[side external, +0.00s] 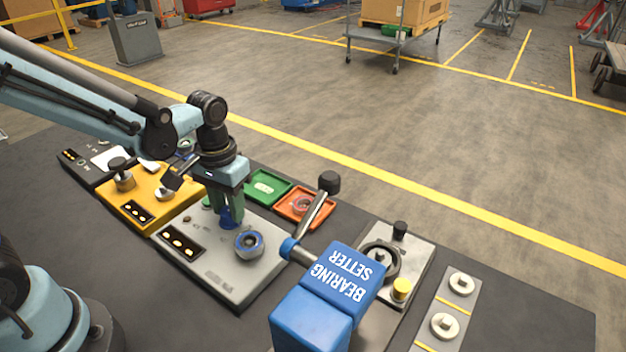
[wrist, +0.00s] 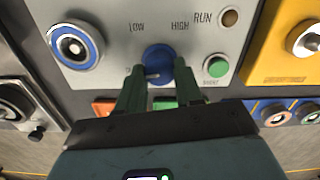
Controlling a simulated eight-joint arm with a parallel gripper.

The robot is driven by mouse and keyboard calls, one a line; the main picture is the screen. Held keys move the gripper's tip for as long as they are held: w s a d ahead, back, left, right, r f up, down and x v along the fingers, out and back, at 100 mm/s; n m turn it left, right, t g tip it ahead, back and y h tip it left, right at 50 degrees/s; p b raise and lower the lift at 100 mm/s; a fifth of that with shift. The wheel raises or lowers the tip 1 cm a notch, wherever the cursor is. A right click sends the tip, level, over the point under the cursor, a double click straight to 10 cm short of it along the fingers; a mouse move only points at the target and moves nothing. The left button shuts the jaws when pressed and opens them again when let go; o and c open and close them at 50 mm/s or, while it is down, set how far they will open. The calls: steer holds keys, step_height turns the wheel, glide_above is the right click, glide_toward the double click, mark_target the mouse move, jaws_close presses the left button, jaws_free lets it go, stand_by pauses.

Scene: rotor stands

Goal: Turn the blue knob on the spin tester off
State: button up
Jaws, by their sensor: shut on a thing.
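The spin tester (side external: 205,272) is a pale grey panel in the middle of the bench, with a blue-ringed spindle (side external: 248,244). Its blue knob (side external: 229,218) shows between my fingers; in the wrist view the knob (wrist: 158,57) sits below the LOW and HIGH labels. A pale mark lies low on the knob, left of its middle; any label there is hard to read beside my left finger. My gripper (side external: 227,212), with green fingers, points down and is shut on the knob, one finger on each side. The fingers (wrist: 158,76) hide part of the panel.
A green button (wrist: 217,67) and a dark RUN lamp (wrist: 229,18) are right of the knob in the wrist view. A yellow panel (side external: 150,205), green tray (side external: 266,187) and orange tray (side external: 303,205) are close by. The blue bearing setter (side external: 325,295) rises at the right.

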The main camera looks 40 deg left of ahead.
steer(key=shift+n, duration=0.5)
steer(key=o, duration=1)
steer(key=shift+o, duration=0.2)
steer(key=shift+r, duration=0.1)
step_height(320, 180, up, 12)
stand_by(0.4)
steer(key=m+t, duration=0.3)
steer(key=t, duration=0.4)
glide_toward(228, 209)
steer(key=r, duration=0.1)
steer(key=w+a+r, duration=0.1)
steer(key=shift+w+r, duration=0.2)
steer(key=shift+r, duration=0.05)
